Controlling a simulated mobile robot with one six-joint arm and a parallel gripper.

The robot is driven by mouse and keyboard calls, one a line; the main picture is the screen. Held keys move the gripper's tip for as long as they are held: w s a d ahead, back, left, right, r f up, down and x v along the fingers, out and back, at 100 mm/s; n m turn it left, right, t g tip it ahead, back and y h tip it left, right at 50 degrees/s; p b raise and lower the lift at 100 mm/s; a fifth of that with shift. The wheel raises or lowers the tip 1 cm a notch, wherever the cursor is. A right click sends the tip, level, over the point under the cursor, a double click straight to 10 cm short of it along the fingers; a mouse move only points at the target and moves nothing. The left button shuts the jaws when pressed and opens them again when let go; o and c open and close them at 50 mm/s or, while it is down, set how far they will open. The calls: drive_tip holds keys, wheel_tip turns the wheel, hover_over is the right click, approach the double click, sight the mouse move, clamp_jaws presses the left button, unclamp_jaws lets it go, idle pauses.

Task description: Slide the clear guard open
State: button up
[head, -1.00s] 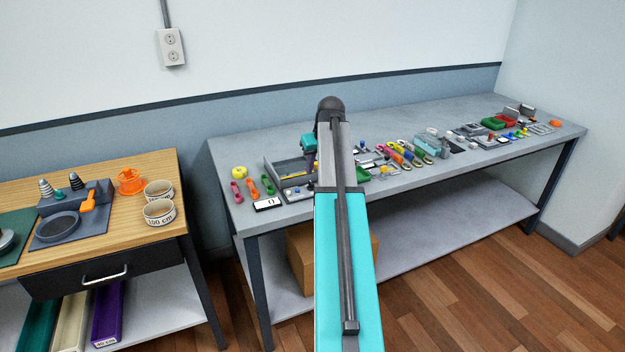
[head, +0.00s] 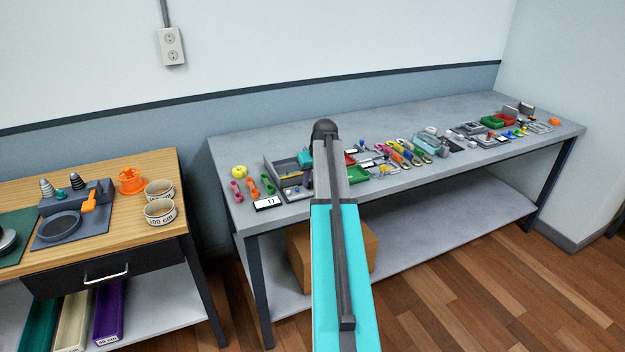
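I cannot pick out the clear guard with certainty at this size. A pale, bluish, see-through-looking piece (head: 429,141) stands mid-bench and may or may not be it. A grey tray-like fixture (head: 273,178) with raised walls sits near the bench's left end. My gripper is small and mostly hidden behind my arm; the teal wrist part (head: 305,159) shows just left of the arm, low over the right part of this fixture. Its fingers cannot be made out, nor whether they touch anything.
The long grey bench (head: 232,154) holds several small coloured items, a white display (head: 268,203) and red and green bins (head: 493,123). A wooden-topped table (head: 110,170) stands left, across a gap. A cardboard box (head: 300,255) sits underneath.

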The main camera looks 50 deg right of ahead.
drive_tip(key=shift+c, duration=0.4)
clamp_jaws()
idle(0.9)
